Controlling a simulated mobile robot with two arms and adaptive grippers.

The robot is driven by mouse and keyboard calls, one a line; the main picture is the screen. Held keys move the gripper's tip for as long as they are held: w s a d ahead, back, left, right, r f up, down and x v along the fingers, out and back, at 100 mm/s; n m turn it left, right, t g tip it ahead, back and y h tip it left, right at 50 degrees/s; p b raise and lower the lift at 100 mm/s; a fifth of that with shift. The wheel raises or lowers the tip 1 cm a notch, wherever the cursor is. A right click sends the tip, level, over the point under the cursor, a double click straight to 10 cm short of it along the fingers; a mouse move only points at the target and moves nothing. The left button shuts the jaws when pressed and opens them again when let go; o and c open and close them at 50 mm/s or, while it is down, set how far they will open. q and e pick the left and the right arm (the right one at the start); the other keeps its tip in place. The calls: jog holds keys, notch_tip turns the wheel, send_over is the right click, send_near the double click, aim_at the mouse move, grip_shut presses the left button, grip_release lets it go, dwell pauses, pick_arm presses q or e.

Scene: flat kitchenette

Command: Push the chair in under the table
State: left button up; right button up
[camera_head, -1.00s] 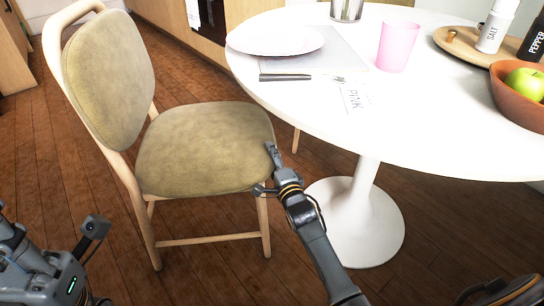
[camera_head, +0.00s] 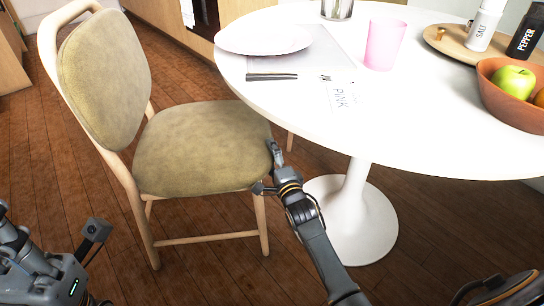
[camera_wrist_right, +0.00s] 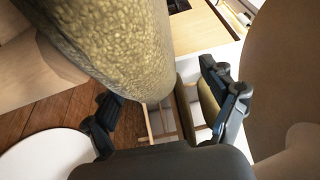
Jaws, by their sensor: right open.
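The chair (camera_head: 202,147) has a pale wooden frame and an olive seat and backrest. It stands upright at the left of the head view, its seat reaching close to the table's left edge. The round white table (camera_head: 420,130) stands on a white pedestal. My right gripper (camera_head: 274,168) is open at the seat's near right corner, against or very near the cushion. In the right wrist view, its two fingers (camera_wrist_right: 168,112) are spread, with olive cushion (camera_wrist_right: 120,50) close above them. Contact is hard to tell. Part of my left arm shows at lower left, without clear fingers.
The pedestal base (camera_head: 350,240) stands right of my gripper. Open wooden floor lies around the chair.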

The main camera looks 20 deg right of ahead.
jog(key=shift+s+a, duration=0.1)
jog(key=shift+s, duration=0.1)
jog(key=s, duration=1.1)
jog(key=shift+s, duration=0.3)
